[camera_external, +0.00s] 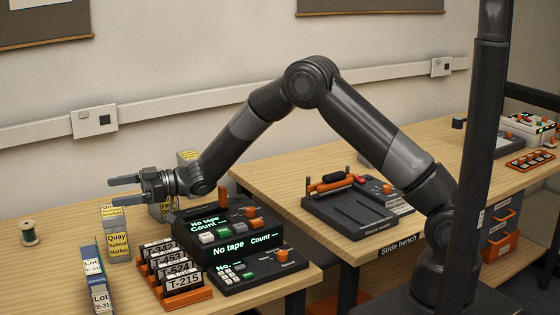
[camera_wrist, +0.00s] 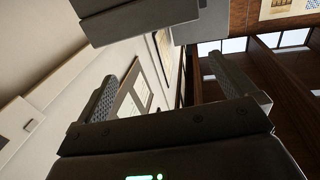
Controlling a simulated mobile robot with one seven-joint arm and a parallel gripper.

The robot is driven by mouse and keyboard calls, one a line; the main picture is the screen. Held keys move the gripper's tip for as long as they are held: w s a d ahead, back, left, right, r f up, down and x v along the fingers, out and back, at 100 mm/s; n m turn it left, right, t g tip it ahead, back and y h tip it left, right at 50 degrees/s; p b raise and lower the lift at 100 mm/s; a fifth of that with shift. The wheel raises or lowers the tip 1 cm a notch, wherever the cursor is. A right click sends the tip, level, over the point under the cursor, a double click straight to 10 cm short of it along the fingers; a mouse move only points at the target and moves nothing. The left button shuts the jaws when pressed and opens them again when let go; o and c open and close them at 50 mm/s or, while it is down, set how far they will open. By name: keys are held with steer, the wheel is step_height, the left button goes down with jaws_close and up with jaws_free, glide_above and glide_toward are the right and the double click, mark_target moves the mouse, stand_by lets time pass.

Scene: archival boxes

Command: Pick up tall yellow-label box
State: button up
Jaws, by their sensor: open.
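A grey box with a yellow label reading "Quay School Market" (camera_external: 117,246) stands upright on the left bench. Another yellow-labelled box top (camera_external: 111,211) shows just behind it. My gripper (camera_external: 124,191) is open and empty, pointing left above the boxes. In the wrist view its fingers (camera_wrist: 165,92) are apart, with no box between or beyond them.
Blue boxes labelled "Lot" (camera_external: 93,270) stand at the front left. A rack of orange-based tags (camera_external: 176,285) and a black console (camera_external: 228,240) are close on the right. A green spool (camera_external: 29,233) stands at the left. Bare bench lies around the spool.

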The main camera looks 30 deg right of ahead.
mark_target(105, 211)
steer(key=f, duration=0.5)
steer(key=shift+a+f, duration=0.2)
steer(key=shift+a, duration=0.1)
steer(key=a, duration=0.2)
steer(key=w+a, duration=0.1)
steer(key=a, duration=0.1)
steer(key=shift+a+r, duration=0.1)
steer(key=shift+a, duration=0.05)
steer(key=shift+c, duration=0.2)
steer(key=c, duration=1.5)
